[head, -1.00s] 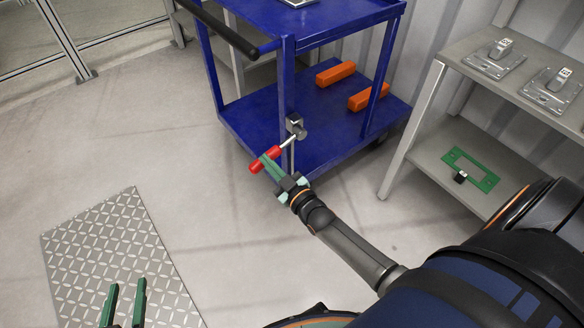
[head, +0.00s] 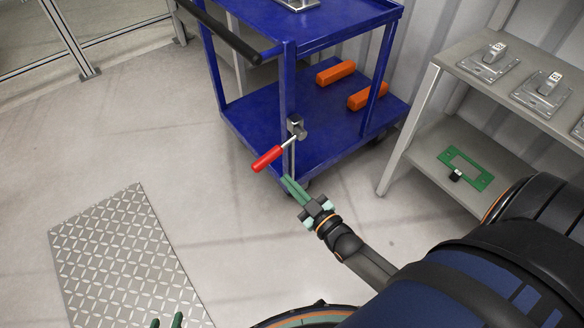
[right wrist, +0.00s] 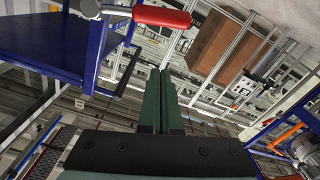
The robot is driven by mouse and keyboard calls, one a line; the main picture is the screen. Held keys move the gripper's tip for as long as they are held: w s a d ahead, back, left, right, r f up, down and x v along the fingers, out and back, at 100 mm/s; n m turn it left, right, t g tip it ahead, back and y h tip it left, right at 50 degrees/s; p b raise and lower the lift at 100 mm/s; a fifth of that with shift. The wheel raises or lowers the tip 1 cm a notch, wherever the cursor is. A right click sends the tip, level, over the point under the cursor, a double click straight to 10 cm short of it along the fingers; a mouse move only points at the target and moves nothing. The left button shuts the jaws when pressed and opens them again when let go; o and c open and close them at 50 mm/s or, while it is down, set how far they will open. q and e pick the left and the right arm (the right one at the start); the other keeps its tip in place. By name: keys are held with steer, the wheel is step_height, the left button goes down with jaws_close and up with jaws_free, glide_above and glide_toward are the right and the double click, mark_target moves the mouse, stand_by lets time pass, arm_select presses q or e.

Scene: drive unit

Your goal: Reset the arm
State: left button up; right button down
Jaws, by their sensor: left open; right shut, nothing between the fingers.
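My right gripper (head: 292,187) is shut and empty in the head view. It is just below and right of the red handle (head: 267,158) on the blue cart's post, apart from it. In the right wrist view its green fingers (right wrist: 161,90) are together, with the red handle (right wrist: 161,17) beyond them near the top. My left gripper (head: 167,321) shows only as two green fingertips at the bottom edge of the head view, with a gap between them. The rest of the left arm is out of view.
The blue cart (head: 250,120) holds two orange blocks (head: 335,73) on its lower shelf. A grey shelf unit (head: 425,95) with metal parts and a green frame (head: 466,170) stands at the right. A patterned floor plate (head: 115,250) lies at lower left. Floor between is clear.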

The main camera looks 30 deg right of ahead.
steer(key=shift+s, duration=0.3)
stand_by(0.4)
steer(key=s+a+f+m+g+y, duration=0.2)
steer(key=s+a+f+g, duration=0.2)
steer(key=s+a+g, duration=0.65)
arm_select(q)
step_height(320, 180, up, 13)
steer(key=s+a+p, duration=0.1)
steer(key=a+p, duration=0.2)
steer(key=p, duration=1.4)
steer(key=shift+s+n+y, duration=0.2)
steer(key=shift+n+y, duration=0.1)
steer(key=shift+y, duration=0.1)
arm_select(e)
steer(key=s+d+r+t, duration=0.1)
steer(key=s+r, duration=0.1)
steer(key=r, duration=0.4)
steer(key=s+d+r+h, duration=0.1)
steer(key=r, duration=0.6)
steer(key=shift+s+d+m+t, duration=0.25)
steer(key=shift+s+m+t, duration=0.05)
steer(key=shift+s+t, duration=0.1)
arm_select(q)
steer(key=shift+f, duration=0.1)
arm_select(e)
steer(key=shift+f, duration=0.1)
